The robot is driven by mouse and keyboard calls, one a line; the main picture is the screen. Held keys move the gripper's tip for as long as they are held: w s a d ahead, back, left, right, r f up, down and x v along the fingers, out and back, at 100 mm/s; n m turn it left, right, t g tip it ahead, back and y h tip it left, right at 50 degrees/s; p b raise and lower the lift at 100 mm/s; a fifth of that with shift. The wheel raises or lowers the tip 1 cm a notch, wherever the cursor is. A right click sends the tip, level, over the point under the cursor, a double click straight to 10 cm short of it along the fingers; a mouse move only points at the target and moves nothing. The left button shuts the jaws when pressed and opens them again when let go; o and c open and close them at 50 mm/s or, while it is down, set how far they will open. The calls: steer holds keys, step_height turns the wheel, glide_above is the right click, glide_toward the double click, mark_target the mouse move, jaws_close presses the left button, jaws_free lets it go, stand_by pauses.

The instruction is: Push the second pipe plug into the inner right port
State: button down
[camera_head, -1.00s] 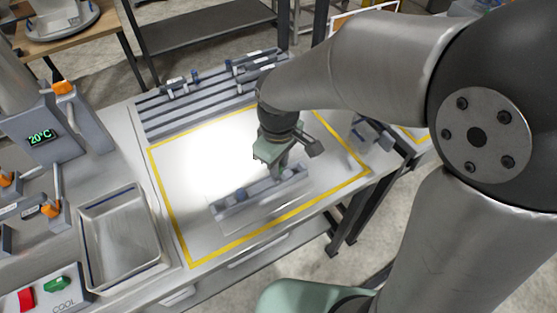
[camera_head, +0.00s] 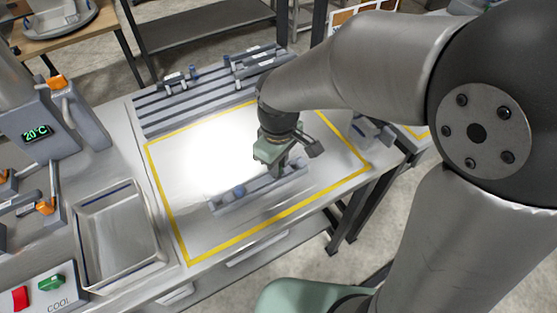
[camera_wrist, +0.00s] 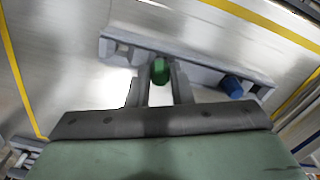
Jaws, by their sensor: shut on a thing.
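A long grey block (camera_head: 225,201) lies inside the yellow outline on the table; it also shows in the wrist view (camera_wrist: 204,67). A blue plug (camera_head: 239,191) sits in the block towards its left end, and shows on the right in the wrist view (camera_wrist: 232,87). My gripper (camera_head: 277,170) points down over the block's middle to right part. In the wrist view its fingers (camera_wrist: 162,84) are shut on a green plug (camera_wrist: 160,70), held right at the block's edge. The fingers hide the port, so how deep the plug sits cannot be told.
A slatted grey rack (camera_head: 185,103) with several fittings stands behind the marked area. An empty metal tray (camera_head: 165,262) and the machine with a 20°C display (camera_head: 37,132) are on the left. The marked surface left of the block is clear.

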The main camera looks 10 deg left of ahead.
steer(key=shift+f+b, duration=0.35)
steer(key=shift+f, duration=0.2)
steer(key=c, duration=1.2)
jaws_free()
step_height(320, 180, up, 18)
steer(key=shift+f, duration=0.25)
steer(key=s+d+f+m, duration=0.4)
steer(key=d+f+m, duration=0.2)
steer(key=d, duration=0.4)
steer(key=s+d+f+m, duration=0.5)
steer(key=d+f+m, duration=0.1)
steer(key=d, duration=0.5)
steer(key=shift+s+f, duration=0.2)
steer(key=shift+f, duration=0.45)
